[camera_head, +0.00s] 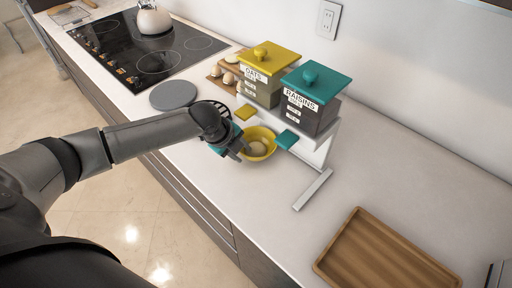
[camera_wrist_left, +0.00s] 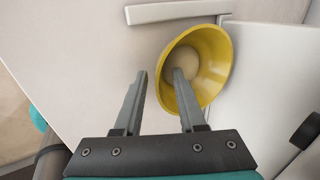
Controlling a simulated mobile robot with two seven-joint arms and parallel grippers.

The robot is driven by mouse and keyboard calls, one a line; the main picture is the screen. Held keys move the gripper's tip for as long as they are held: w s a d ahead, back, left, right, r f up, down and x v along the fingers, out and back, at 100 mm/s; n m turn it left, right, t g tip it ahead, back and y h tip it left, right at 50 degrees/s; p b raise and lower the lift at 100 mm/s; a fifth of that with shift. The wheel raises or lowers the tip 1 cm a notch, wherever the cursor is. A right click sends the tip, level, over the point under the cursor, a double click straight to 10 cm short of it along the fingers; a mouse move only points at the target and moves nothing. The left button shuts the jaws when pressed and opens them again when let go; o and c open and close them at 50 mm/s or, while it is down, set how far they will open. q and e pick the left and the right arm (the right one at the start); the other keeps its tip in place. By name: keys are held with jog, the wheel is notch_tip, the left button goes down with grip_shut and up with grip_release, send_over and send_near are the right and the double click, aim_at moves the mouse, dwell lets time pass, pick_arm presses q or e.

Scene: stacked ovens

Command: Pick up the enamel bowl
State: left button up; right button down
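The yellow enamel bowl (camera_head: 269,150) stands below the front of a dispenser stand and holds something pale. In the left wrist view the bowl (camera_wrist_left: 212,60) is seen partly from above. My left gripper (camera_head: 238,150) is at the bowl's left side. In the wrist view its fingers (camera_wrist_left: 161,74) are apart: one overlaps the bowl's inside, the other is outside it, with the near rim between them. I see no clear grip on the rim; contact cannot be told. My right gripper is not in view.
Dispensers labelled oats (camera_head: 262,90) and raisins (camera_head: 308,116) stand on the white stand (camera_head: 318,150) just behind the bowl. A wooden tray (camera_head: 385,255) lies at the right. A grey disc (camera_head: 173,95) and a cooktop (camera_head: 150,62) are farther left.

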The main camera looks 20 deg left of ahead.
pick_arm(q)
grip_shut()
dwell(1.4)
